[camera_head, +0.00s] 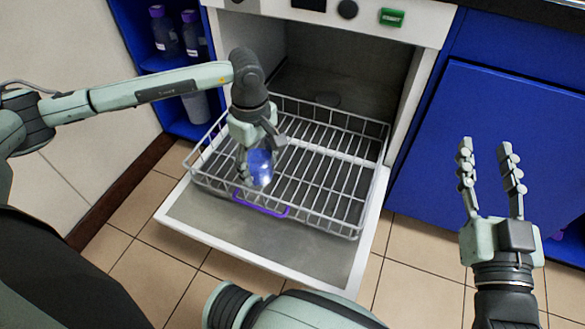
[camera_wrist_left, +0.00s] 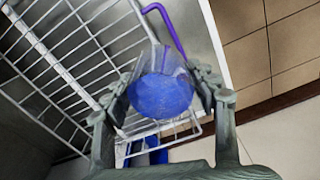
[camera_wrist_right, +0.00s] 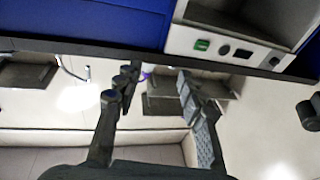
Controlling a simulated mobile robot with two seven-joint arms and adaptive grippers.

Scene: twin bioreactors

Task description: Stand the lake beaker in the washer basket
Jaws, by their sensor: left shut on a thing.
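The lake beaker (camera_head: 261,167) is a clear vessel with blue in it, at the front left of the washer basket (camera_head: 338,177) in the head view. My left gripper (camera_head: 257,168) points down and is shut on it. In the left wrist view the beaker (camera_wrist_left: 161,92) sits between the two fingers (camera_wrist_left: 160,90), with basket wires behind it. I cannot tell whether its base touches the wires. My right gripper (camera_head: 488,147) is open and empty, raised at the right, away from the basket. Its spread fingers show in the right wrist view (camera_wrist_right: 155,85).
The white wire basket rests on the lowered washer door (camera_head: 290,262) and has a purple handle (camera_head: 262,205) at its front. Blue shelves at the left hold purple-capped bottles (camera_head: 164,30). A closed blue cabinet (camera_head: 500,140) stands right. The rest of the basket looks empty.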

